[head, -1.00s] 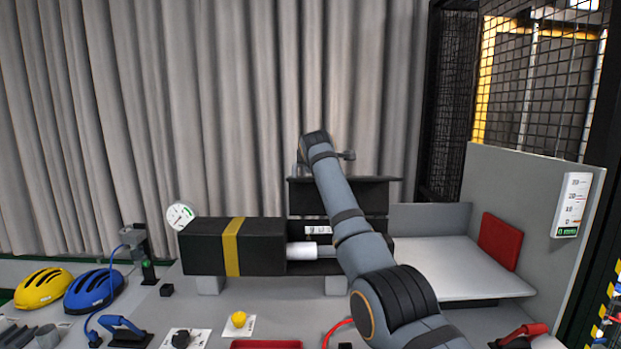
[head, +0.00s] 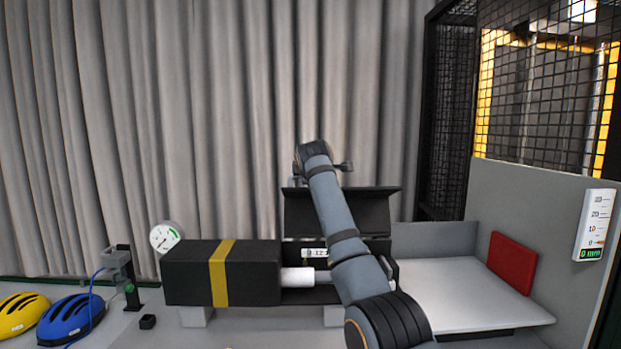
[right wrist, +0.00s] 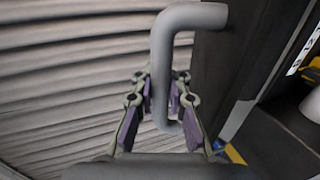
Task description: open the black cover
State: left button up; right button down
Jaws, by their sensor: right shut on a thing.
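The black cover (head: 290,214) stands raised at the back of the black box (head: 190,272), its broad face toward me, and the space below it is open. My right arm crosses in front of it and hides part of it. In the right wrist view the cover's dark panel (right wrist: 226,70) is on the right, with a bent grey handle (right wrist: 188,15). My right gripper (right wrist: 164,88) is shut on this handle. In the head view the fingers are mostly hidden behind the wrist. My left gripper is not in view.
A white cylinder (head: 297,277) and a small label (head: 315,252) show in the open box. A round gauge (head: 165,237) is at its left. Blue (head: 70,318) and yellow (head: 20,314) helmets lie far left. A pale platform (head: 450,290) with a red pad (head: 511,263) is at right.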

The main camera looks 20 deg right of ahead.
jog(key=c, duration=1.3)
grip_release()
jog(key=shift+s+r, duration=0.15)
jog(key=shift+s, duration=0.1)
jog(key=v, duration=1.2)
